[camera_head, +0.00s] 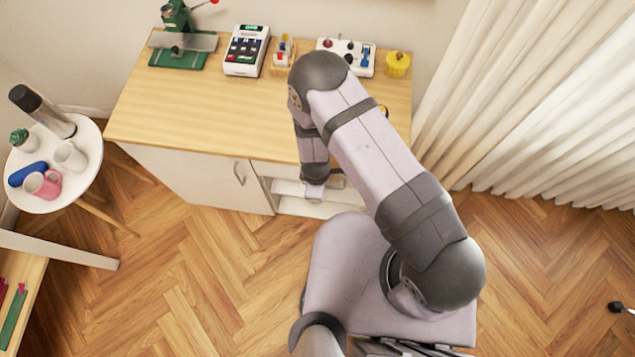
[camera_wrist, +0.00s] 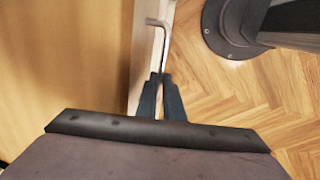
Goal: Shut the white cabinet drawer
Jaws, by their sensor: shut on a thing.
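The white cabinet (camera_head: 205,178) stands under a wooden top, with its drawer section to the right of a hinged door. White drawer fronts (camera_head: 287,187) show there, partly hidden by my arm; how far the drawer stands out is hard to tell. In the wrist view, a pale drawer front edge (camera_wrist: 144,58) runs beside the wooden surface. A bent metal handle (camera_wrist: 163,38) sticks out from it. My gripper (camera_wrist: 162,78) is shut on the handle, its dark fingers on either side of the bar. In the head view the fingertips are largely hidden by my arm.
The wooden top (camera_head: 190,105) bears a green machine (camera_head: 180,45), a card terminal (camera_head: 246,50) and a yellow pot (camera_head: 397,64). A round white side table (camera_head: 50,190) stands left. A curtain (camera_head: 540,100) hangs right. Floor left of my base is clear.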

